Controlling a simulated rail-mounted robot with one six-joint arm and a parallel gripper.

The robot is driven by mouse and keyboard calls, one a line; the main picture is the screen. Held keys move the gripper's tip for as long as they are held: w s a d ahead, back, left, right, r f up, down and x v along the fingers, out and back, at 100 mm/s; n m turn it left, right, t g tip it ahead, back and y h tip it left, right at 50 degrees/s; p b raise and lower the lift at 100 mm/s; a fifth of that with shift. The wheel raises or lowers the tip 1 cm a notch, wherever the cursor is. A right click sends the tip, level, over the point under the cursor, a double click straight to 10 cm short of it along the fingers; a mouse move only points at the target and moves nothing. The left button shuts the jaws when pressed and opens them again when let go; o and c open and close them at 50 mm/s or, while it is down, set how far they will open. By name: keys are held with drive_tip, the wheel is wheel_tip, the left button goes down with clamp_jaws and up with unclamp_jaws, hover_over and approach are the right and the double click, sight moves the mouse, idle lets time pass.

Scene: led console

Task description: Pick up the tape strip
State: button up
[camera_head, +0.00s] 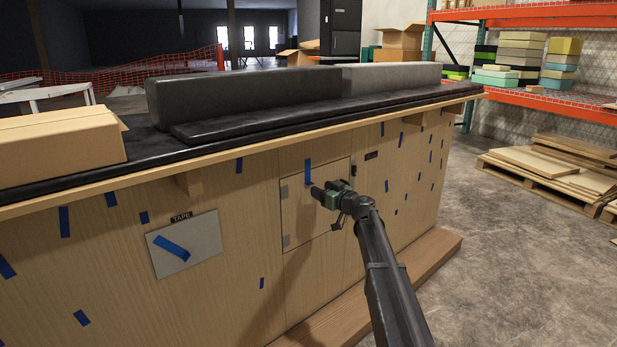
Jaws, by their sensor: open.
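A wide blue tape strip (171,248) lies slanted across a light grey plate (204,243) on the wooden console front (240,215), at the lower left. A small dark label reading "TAPE" (181,217) sits above the plate. My gripper (316,192) is open in front of the small square door (315,230), well to the right of the plate. A blue strip (308,171) shows just above the gripper's tip. I cannot tell whether the gripper touches the door. The gap between its fingers is too small to see clearly.
Several other blue strips, such as one at the left (64,222), are scattered over the console front. A cardboard box (60,145) stands on the black console top. A wooden base board (430,257) juts out below.

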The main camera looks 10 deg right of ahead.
sight(310, 172)
drive_tip(key=x, duration=0.5)
drive_tip(key=shift+w+a, duration=0.1)
drive_tip(key=shift+a, duration=0.05)
drive_tip(key=c, duration=1)
